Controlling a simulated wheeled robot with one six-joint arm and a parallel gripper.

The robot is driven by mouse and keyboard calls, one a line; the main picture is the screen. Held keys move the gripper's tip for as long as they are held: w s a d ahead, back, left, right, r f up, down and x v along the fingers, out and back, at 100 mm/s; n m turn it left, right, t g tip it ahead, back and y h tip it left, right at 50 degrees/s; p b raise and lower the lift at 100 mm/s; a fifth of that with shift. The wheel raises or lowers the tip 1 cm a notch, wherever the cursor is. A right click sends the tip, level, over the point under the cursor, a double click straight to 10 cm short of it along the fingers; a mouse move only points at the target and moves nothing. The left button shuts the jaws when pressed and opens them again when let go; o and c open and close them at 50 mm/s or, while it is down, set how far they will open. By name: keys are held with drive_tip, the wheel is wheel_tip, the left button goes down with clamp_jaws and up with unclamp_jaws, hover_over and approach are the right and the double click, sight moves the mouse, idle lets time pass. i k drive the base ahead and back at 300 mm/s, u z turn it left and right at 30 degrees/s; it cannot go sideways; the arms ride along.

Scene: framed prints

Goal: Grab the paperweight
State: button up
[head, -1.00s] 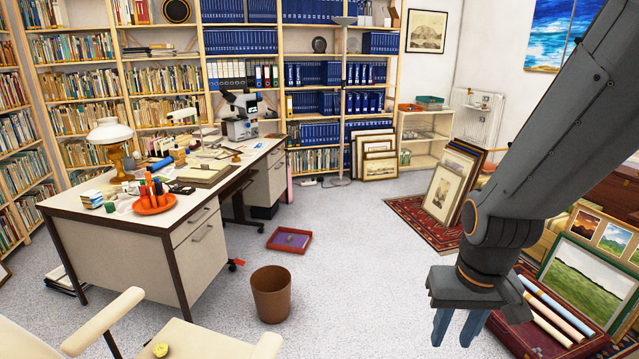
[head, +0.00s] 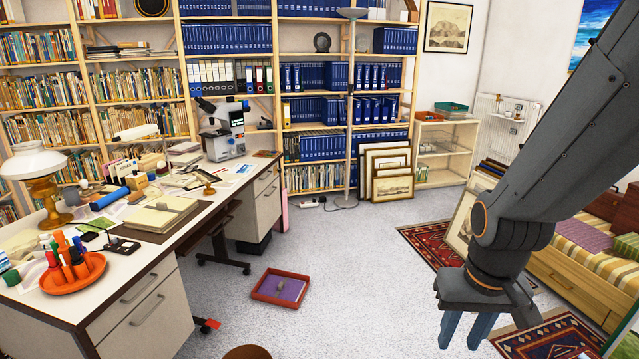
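A small greyish lump, which may be the paperweight (head: 281,286), sits on a purple book or folder (head: 292,290) in a shallow red tray (head: 272,299). The tray lies on the floor to the right of the desk; the lump is too small to make out clearly. My gripper (head: 465,331) points down at the lower right of the head view. Its two blue-grey fingers are apart with nothing seen between them. It is well to the right of the tray in the picture.
A cluttered desk (head: 150,290) stands at left with a microscope (head: 222,130) on it. A brown bin (head: 247,352) shows at the bottom edge. Framed prints (head: 388,172) lean by the shelves. Patterned rugs (head: 437,243) lie at right. Grey floor (head: 350,260) between is clear.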

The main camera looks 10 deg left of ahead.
sight(209, 190)
drive_tip(key=i, duration=3.05)
drive_tip(key=u, duration=2)
drive_tip(key=i, duration=0.8)
drive_tip(key=z, duration=0.65)
